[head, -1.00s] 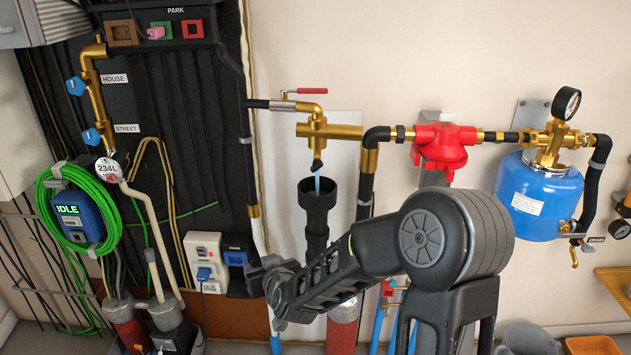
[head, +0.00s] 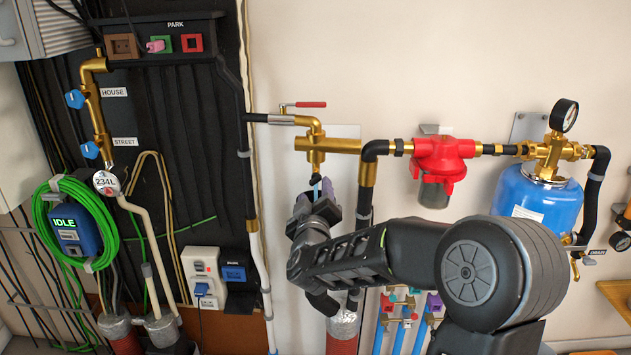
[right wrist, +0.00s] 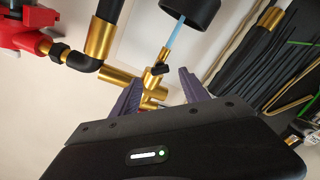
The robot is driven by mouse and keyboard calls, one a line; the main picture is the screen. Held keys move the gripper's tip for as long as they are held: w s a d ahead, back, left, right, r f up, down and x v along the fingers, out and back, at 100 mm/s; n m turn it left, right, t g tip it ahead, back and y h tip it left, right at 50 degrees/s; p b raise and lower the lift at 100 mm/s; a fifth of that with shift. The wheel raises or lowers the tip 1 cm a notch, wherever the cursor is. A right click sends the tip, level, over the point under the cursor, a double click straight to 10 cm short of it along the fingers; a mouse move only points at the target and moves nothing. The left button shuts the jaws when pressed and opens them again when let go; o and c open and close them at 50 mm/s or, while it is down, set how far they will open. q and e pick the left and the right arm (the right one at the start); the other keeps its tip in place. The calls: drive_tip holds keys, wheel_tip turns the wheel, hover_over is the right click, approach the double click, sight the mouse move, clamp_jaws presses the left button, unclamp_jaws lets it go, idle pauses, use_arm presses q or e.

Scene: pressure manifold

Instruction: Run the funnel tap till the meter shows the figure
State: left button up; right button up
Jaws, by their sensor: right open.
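The funnel tap is a brass fitting with a red lever (head: 310,104) pointing right; its brass body (head: 318,146) has a short dark spout. A thin blue stream (right wrist: 173,30) runs from the spout into the black funnel (right wrist: 190,12) in the right wrist view. In the head view my right gripper hides the funnel. The round white meter (head: 106,183) at the left reads 234L. My right gripper (head: 316,200) is open just below the tap, well under the lever. In its wrist view the purple-grey fingers (right wrist: 160,88) frame the brass spout, with nothing clearly between them. My left gripper is out of view.
A red regulator (head: 443,155) and a blue tank (head: 538,200) with a gauge stand right of the tap. A black pipe (head: 366,170) runs down close beside my gripper. A blue IDLE box (head: 75,228) with green hose hangs at the left. The wall above the lever is clear.

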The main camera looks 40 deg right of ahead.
sight(316, 182)
drive_tip(key=x, duration=0.6)
drive_tip(key=shift+w+d, duration=0.2)
drive_tip(key=shift+w, duration=0.05)
clamp_jaws()
idle(0.3)
